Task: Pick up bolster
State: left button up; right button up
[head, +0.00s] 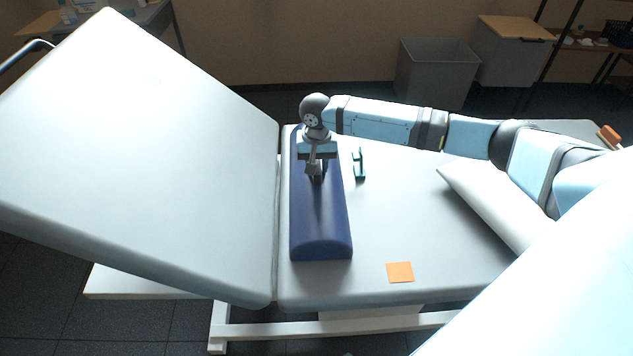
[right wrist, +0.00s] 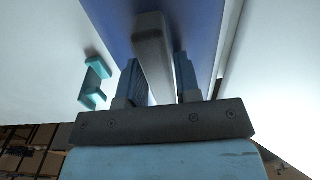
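The bolster (head: 320,222) is a long dark blue cushion lying on the flat part of the white bed. In the right wrist view its blue surface (right wrist: 215,30) fills the upper middle. A grey bar-like handle (right wrist: 152,45) stands out in front of that surface. My right gripper (head: 314,176) points down over the upper half of the bolster. Its two blue fingers (right wrist: 160,78) are apart, one on each side of the grey bar, and I see no clear grip on it. My left gripper is not in view.
The bed's raised backrest (head: 140,150) is left of the bolster. A small teal object (head: 359,164) lies just right of it. An orange square (head: 400,272) lies near the bed's front edge. A white pillow (head: 492,205) is under my right arm. Grey bins (head: 437,70) stand behind.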

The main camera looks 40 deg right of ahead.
grip_shut()
jog(key=shift+r, duration=0.1)
